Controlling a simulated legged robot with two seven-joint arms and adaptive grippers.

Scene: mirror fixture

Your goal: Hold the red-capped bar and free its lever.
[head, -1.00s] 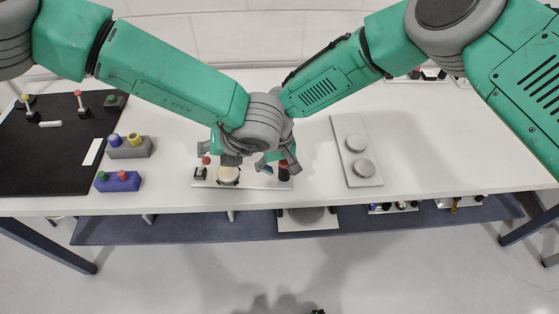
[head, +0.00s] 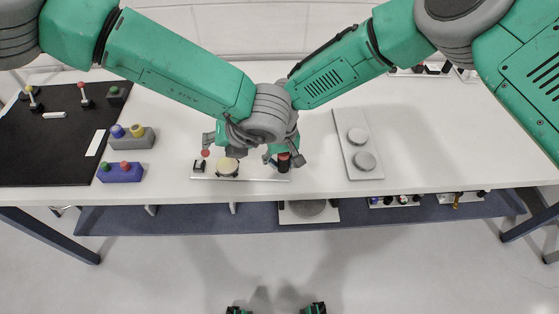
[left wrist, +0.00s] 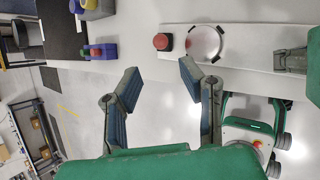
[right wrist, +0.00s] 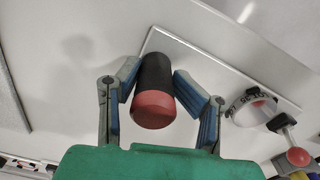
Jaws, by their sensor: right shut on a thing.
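The red-capped bar (right wrist: 153,95) is a black cylinder with a red end, standing on a white plate (head: 245,179). My right gripper (head: 284,160) is shut on it, one finger on each side in the right wrist view. The lever (head: 205,153) has a red ball end and sits at the plate's left, by a small black bracket; its ball (right wrist: 298,156) also shows in the right wrist view. A round pale mirror (head: 228,167) stands between lever and bar. My left gripper (left wrist: 160,78) is open and empty, above the plate's lever end, fingers apart from the lever.
A grey plate with two round discs (head: 358,150) lies to the right. Grey (head: 131,138) and blue (head: 121,173) blocks with coloured knobs stand left, beside a black mat (head: 45,150). A lower shelf (head: 180,220) holds more fixtures. The white table is clear between the plates.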

